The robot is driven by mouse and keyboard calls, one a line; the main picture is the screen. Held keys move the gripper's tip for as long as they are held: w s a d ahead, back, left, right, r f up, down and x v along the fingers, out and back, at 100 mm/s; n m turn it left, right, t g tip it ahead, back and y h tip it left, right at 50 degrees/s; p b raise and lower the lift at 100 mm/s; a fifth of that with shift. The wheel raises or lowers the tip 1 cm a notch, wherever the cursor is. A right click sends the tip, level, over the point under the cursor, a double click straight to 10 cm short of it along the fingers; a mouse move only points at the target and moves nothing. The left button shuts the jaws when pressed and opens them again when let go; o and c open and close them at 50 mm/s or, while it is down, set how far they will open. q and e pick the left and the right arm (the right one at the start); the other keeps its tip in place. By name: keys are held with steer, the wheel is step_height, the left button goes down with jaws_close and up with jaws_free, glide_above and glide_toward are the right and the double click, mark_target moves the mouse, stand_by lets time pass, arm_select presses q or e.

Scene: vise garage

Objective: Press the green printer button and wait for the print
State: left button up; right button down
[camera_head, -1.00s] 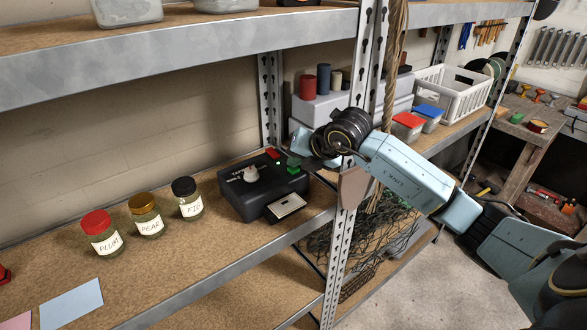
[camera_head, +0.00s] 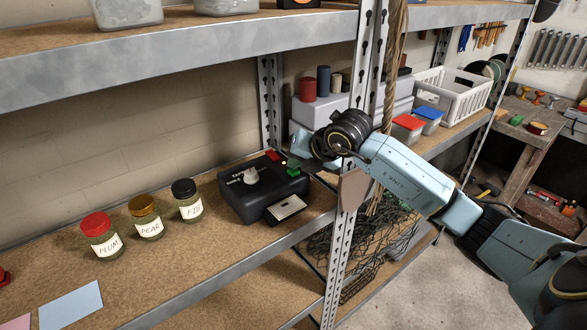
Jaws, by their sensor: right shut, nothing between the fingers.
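The black label printer (camera_head: 240,203) sits on the middle shelf, with a pale knob (camera_head: 251,176) and a red block (camera_head: 272,155) on top. Its green button (camera_head: 293,171) is at the back right of the top, beside a small lit lamp (camera_head: 284,162). A pale label with dark marking (camera_head: 286,208) lies in the front tray. My right gripper (camera_head: 302,148) is shut and empty, just above and behind the green button; its fingertips are partly hidden, and I cannot tell whether they touch the button. My left gripper is out of view.
Jars labelled plum (camera_head: 101,236), pear (camera_head: 146,218) and fig (camera_head: 187,200) stand left of the printer. A perforated shelf post (camera_head: 338,245) rises right of it, close to my right arm. A blue sheet (camera_head: 71,306) lies at front left.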

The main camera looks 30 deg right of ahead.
mark_target(296, 172)
steer(key=shift+r, duration=0.6)
steer(key=shift+r+p, duration=1.85)
steer(key=shift+r, duration=0.7)
steer(key=shift+f, duration=0.1)
